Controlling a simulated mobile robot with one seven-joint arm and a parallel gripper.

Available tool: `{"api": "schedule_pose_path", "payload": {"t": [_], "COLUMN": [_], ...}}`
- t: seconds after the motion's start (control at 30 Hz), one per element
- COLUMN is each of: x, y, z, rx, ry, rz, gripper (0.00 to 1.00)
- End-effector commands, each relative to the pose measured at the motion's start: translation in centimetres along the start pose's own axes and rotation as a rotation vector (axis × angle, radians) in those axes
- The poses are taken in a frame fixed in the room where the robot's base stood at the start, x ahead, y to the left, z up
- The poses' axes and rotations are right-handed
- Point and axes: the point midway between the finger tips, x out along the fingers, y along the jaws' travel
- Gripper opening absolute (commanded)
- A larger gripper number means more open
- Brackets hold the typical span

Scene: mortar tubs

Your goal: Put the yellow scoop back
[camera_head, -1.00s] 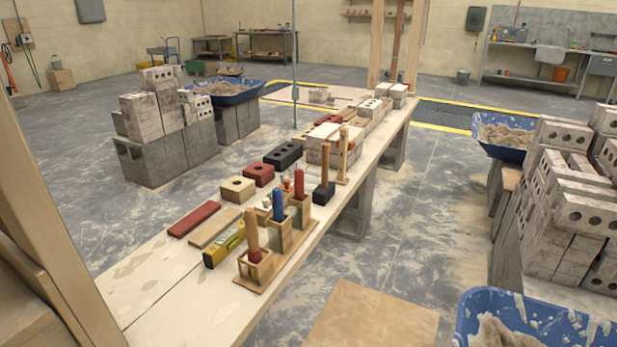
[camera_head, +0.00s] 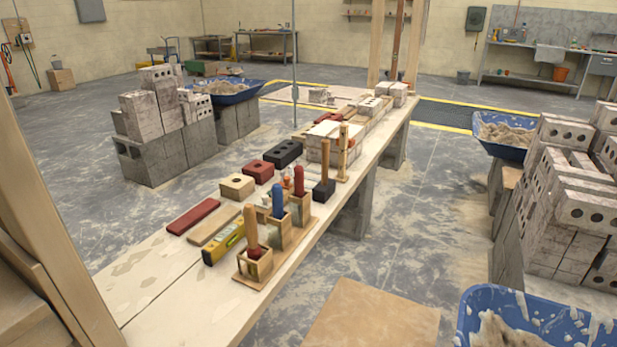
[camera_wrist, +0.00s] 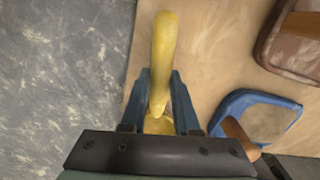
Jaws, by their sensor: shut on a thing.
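The yellow scoop (camera_wrist: 165,40) is in my gripper (camera_wrist: 160,80) in the wrist view. The two blue-grey fingers are shut on it from both sides. Its long rounded yellow part points up the picture, away from the palm. Its lower end, between the fingers, is partly hidden by the gripper body. A tan board (camera_wrist: 215,60) lies below the scoop. My gripper and the scoop do not show in the head view.
Grey floor (camera_wrist: 60,70) is at left. The head view shows a bench (camera_head: 160,270) with tools and bricks, and a blue mortar tub (camera_head: 470,320).

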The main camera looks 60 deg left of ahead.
Motion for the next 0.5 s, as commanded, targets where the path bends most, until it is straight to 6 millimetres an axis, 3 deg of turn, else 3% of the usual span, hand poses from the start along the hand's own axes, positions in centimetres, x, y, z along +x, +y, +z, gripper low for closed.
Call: {"api": "schedule_pose_path", "payload": {"t": [0.17,0.2,0.37,0.5], "x": [0.38,0.37,0.34,0.35], "y": [-0.05,-0.05,-0.03,-0.01], "z": [-0.05,-0.05,-0.03,-0.02], "rx": [0.000,0.000,0.000,0.000], "ry": [0.001,0.001,0.000,0.000], "rz": [-0.001,-0.001,0.000,0.000], "gripper": [0.00,0.33,0.62,0.64]}}
